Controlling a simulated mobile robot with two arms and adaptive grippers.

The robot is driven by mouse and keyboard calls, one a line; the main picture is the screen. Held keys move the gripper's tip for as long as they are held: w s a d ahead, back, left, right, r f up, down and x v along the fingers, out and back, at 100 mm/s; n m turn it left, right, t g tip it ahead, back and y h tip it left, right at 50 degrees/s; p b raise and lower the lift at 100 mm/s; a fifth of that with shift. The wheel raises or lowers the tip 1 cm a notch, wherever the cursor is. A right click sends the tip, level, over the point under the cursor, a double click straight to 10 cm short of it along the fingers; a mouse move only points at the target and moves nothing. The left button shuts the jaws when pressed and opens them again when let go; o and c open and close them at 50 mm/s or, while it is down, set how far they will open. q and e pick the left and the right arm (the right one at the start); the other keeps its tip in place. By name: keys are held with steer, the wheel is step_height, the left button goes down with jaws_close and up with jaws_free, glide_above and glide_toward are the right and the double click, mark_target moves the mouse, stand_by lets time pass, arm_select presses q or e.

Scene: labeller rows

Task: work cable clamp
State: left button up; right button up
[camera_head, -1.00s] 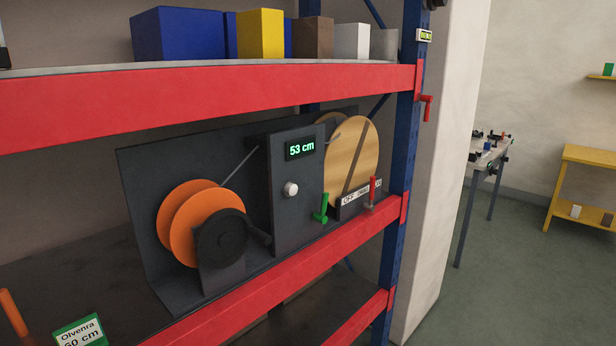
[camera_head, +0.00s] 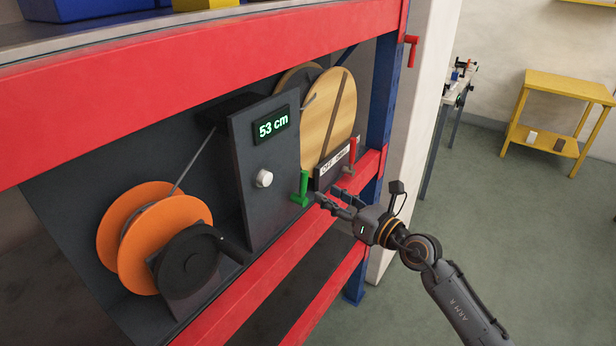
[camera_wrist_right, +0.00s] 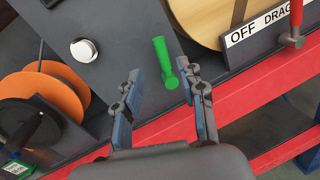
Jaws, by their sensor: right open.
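A green lever (camera_head: 301,188) stands upright at the foot of the dark panel with the display (camera_head: 271,127) reading 53 cm. A red lever (camera_head: 350,158) stands to its right, by a white label (camera_head: 330,171) that reads OFF and DRAG in the right wrist view. I cannot tell which part is the cable clamp. My right gripper (camera_head: 333,199) is open and empty, just right of the green lever in the head view. In the right wrist view the green lever (camera_wrist_right: 164,62) shows between and beyond the fingertips (camera_wrist_right: 161,74). My left gripper is out of view.
An orange reel (camera_head: 140,235) with a black crank (camera_head: 190,262) sits at the left. A wooden disc (camera_head: 329,115) stands behind the levers. Red shelf beams (camera_head: 215,80) run above and below the device. Open floor lies to the right, before a yellow table (camera_head: 560,90).

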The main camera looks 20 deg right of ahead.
mark_target(301, 186)
steer(key=x, duration=0.8)
steer(key=shift+p, duration=0.45)
steer(key=shift+w+f, duration=0.1)
jaws_close()
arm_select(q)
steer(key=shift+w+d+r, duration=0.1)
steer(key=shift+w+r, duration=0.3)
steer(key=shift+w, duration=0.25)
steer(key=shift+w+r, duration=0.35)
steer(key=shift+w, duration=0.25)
arm_select(e)
steer(key=shift+d, duration=0.1)
